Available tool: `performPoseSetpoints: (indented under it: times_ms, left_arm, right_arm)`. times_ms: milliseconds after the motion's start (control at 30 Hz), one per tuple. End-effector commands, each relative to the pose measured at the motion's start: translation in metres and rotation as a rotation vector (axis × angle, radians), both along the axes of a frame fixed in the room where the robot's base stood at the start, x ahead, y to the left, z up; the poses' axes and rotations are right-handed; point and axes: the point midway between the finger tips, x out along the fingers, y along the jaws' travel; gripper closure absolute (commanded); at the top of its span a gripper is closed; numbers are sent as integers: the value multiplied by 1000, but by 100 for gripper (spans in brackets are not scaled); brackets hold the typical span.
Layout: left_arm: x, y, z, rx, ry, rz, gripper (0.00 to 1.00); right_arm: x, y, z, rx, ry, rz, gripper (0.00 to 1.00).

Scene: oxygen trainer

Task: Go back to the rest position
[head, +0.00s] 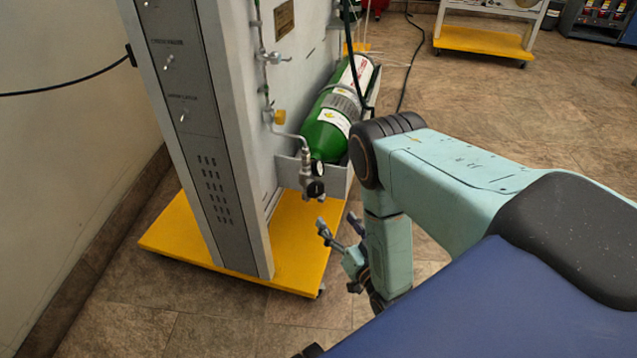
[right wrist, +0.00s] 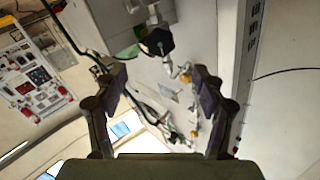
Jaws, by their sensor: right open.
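My right gripper (head: 342,240) hangs below my teal right arm in the head view, beside the oxygen trainer (head: 230,130). It is open and empty, with its fingertips apart from the trainer. In the right wrist view its two fingers (right wrist: 158,85) stand wide apart, with nothing between them. A green oxygen cylinder (head: 328,125) lies tilted in the trainer's holder, with a valve and regulator (head: 313,180) at its near end. The dark valve knob (right wrist: 158,42) shows beyond the fingers in the right wrist view. My left gripper is not in view.
The trainer stands on a yellow wheeled base (head: 300,235). A black cable (head: 65,90) runs from its left side along the wall (head: 60,150). Another yellow-based stand (head: 485,40) is at the back right. The tiled floor (head: 540,110) between them is mostly clear.

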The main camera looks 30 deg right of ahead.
Motion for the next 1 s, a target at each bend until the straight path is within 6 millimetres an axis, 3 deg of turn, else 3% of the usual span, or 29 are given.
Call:
performPoseSetpoints:
  times_ms: [267,367,433,500,567,700,767,867,1000]
  left_arm:
    - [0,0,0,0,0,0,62]
    - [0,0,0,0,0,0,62]
    - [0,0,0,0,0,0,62]
    - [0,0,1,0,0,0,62]
    - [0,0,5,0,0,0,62]
    - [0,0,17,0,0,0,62]
    - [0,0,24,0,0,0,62]
    - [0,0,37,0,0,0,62]
    - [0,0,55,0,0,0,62]
  right_arm:
    - [0,0,-4,-12,23,0,30]
    - [-6,0,-27,-27,135,-5,30]
    - [-24,2,-55,-32,288,-11,30]
    - [-52,11,-84,-30,473,-5,30]
    - [-78,22,-99,-27,627,11,30]
    - [-147,54,-110,-18,976,72,30]
    - [-180,68,-104,-14,1122,108,30]
    - [-236,90,-78,-14,1354,177,30]
    - [-294,109,-23,-28,1587,257,30]
